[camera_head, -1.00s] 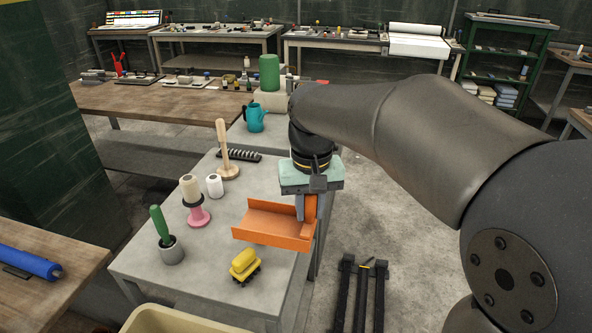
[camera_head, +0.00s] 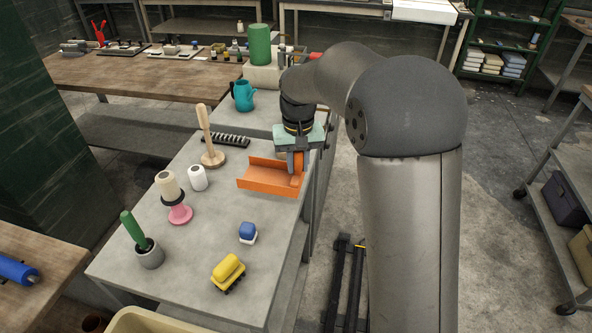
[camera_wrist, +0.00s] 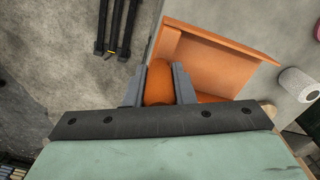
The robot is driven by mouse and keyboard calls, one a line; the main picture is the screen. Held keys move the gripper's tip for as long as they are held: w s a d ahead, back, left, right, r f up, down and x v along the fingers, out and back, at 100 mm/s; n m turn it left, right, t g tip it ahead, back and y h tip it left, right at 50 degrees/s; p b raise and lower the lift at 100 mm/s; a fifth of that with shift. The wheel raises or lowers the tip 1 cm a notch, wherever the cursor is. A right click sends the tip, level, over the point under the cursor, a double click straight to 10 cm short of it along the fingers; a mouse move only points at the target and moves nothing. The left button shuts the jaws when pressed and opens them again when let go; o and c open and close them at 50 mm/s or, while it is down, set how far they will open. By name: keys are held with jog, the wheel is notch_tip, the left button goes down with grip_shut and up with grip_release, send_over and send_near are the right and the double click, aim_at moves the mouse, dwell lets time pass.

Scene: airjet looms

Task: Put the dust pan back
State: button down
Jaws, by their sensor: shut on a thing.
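The orange dust pan (camera_head: 268,179) is at the right side of the grey table in the head view, its open tray facing left. My gripper (camera_head: 297,160) points down over its right end and is shut on the handle. In the wrist view the dust pan's tray (camera_wrist: 209,65) lies beyond the jaws, and my gripper (camera_wrist: 158,84) has a finger on each side of the rounded orange handle. I cannot tell whether the pan rests on the table or hangs just above it.
Bare tabletop lies left of the pan.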

aim_at(272, 164)
jog(key=w+f, duration=0.2)
jog(key=shift+w+a+f, duration=0.1)
jog(key=shift+f, duration=1.65)
jog(key=shift+f, duration=0.1)
jog(key=shift+f, duration=0.15)
jog(key=c, duration=1.2)
grip_release()
jog(key=shift+c, duration=0.2)
